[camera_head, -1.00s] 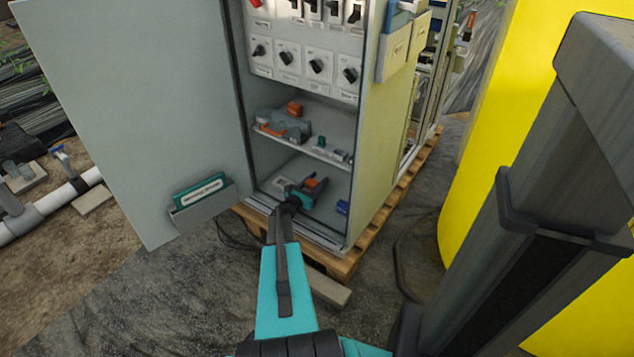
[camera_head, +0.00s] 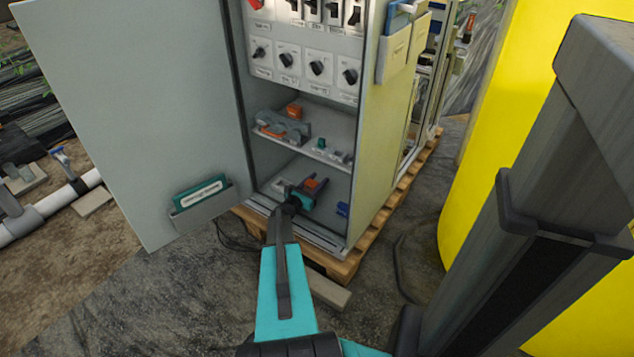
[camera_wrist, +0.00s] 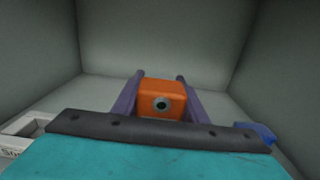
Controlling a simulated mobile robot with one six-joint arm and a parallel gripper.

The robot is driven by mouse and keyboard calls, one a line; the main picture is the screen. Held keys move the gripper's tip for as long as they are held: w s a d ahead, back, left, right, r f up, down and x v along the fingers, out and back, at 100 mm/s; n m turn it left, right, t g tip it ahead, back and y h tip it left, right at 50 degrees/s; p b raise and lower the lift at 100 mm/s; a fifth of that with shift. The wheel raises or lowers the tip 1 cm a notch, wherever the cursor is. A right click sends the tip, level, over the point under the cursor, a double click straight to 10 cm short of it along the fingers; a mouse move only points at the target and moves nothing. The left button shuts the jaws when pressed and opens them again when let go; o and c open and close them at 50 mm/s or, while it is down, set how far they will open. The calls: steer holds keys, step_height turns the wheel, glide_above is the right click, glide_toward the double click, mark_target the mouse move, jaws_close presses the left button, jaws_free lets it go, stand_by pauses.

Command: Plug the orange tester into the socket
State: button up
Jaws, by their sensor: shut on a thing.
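The orange tester (camera_wrist: 160,97) is a small orange block with a round dark-centred button or lens facing the wrist camera. My gripper (camera_wrist: 161,98) is shut on it, with one purple-looking finger on each side. In the head view my teal gripper (camera_head: 306,190) reaches into the lower compartment of the open cabinet, and the orange tester (camera_head: 311,183) shows between its fingers. A white socket plate (camera_wrist: 22,130) with partly cut-off lettering lies at the lower left of the wrist view. Its opening is partly hidden by my gripper's body.
A blue block (camera_wrist: 256,132) lies to the right on the compartment floor. The cabinet shelf (camera_head: 335,155) above carries grey goggles (camera_head: 291,126), another orange block (camera_head: 294,110) and small parts. The open door (camera_head: 140,110) stands left. The cabinet side wall (camera_head: 385,140) is close on the right.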

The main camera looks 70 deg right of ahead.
steer(key=shift+w+d+r+p, duration=0.1)
steer(key=shift+w+d+p, duration=0.4)
steer(key=shift+w, duration=1.95)
steer(key=shift+w+d+r+p, duration=0.1)
steer(key=shift+w+d+p, duration=0.4)
steer(key=shift+w, duration=1.95)
steer(key=shift+w+d+p, duration=0.4)
steer(key=shift+w+d, duration=0.1)
steer(key=shift+w, duration=1.95)
steer(key=shift+f+b, duration=0.45)
steer(key=shift+f, duration=0.5)
